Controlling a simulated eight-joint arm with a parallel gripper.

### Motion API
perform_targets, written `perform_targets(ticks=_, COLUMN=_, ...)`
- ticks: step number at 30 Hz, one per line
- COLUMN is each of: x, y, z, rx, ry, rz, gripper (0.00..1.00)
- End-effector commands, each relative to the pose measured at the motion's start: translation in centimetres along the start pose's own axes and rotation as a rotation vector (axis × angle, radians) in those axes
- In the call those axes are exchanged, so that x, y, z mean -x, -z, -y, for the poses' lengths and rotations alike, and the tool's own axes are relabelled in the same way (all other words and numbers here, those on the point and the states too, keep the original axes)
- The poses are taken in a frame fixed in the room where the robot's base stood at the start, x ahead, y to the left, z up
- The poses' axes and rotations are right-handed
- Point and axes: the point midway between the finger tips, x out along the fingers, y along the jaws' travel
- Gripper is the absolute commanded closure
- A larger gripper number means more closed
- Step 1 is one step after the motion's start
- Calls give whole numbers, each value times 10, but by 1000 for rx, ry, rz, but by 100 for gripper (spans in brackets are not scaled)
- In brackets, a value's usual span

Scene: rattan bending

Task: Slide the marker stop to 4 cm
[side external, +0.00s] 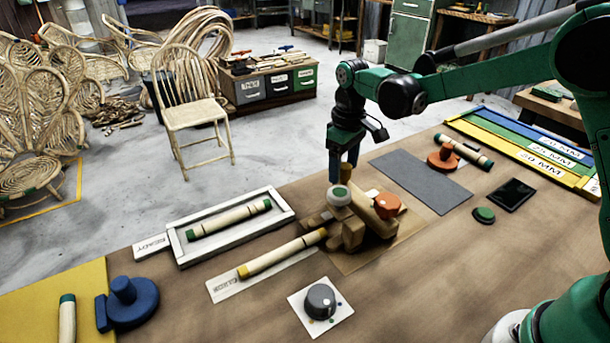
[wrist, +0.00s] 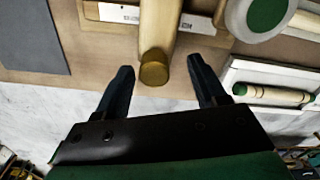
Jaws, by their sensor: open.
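A wooden bending jig (side external: 352,236) stands on the bench, with an orange knob (side external: 387,206) and a white post with a green top (side external: 339,195). My gripper (side external: 342,168) points down just above and behind the jig. In the wrist view my gripper (wrist: 162,85) is open and empty. A wooden bar (wrist: 157,35) with a brown round end (wrist: 154,68) lies between the line of its two fingers, apparently untouched. A pale strip with dark marks (wrist: 118,13) crosses behind the bar; its figures are unreadable. I cannot tell which part is the marker stop.
A white tray (side external: 178,253) holds a green-ended rattan piece (side external: 229,219). A yellow-ended piece (side external: 283,254) lies before the jig. A dial (side external: 321,300) sits in front, a blue clamp-like part (side external: 130,303) at left. A grey mat (side external: 420,181) lies right, bare.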

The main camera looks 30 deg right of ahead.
Motion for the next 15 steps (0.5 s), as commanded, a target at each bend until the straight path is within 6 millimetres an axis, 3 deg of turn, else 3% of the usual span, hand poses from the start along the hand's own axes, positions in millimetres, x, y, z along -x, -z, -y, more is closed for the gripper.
perform_targets(ticks=7, x=36, y=0, z=1, rx=1, ry=1, rz=-1, gripper=36)
perform_targets(ticks=15, x=46, y=0, z=1, rx=1, ry=1, rz=-1, gripper=36)
